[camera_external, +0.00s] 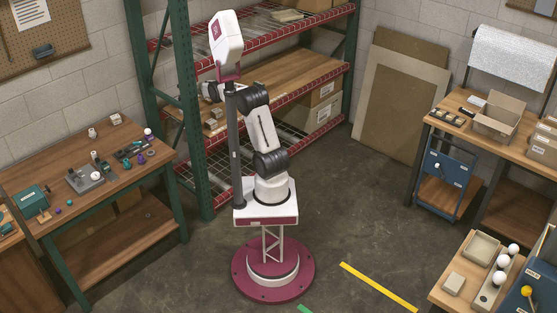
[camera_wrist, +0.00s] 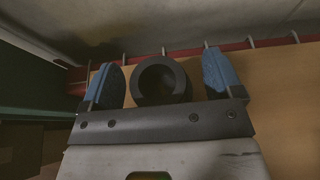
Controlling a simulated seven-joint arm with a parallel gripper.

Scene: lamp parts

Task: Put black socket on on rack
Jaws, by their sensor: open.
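The black socket (camera_wrist: 161,80), a round ring with a dark hollow, shows in the wrist view over the wooden rack shelf (camera_wrist: 285,85), close to the shelf's red edge. My gripper (camera_wrist: 163,72) is open, with one blue fingertip on each side of the socket and a small gap on both sides. I cannot tell whether the socket's underside touches the shelf. In the external view the rack (camera_external: 290,75) has green posts, red beams and a wooden middle shelf. My arm reaches toward that shelf, and the socket cannot be made out there.
Small grey blocks (camera_external: 213,122) sit on the rack's middle shelf near a green post (camera_external: 190,100). Boxes (camera_external: 322,92) stand on the lower shelf. A workbench (camera_external: 60,190) with lamp parts is at the left. The floor right of my base is mostly clear.

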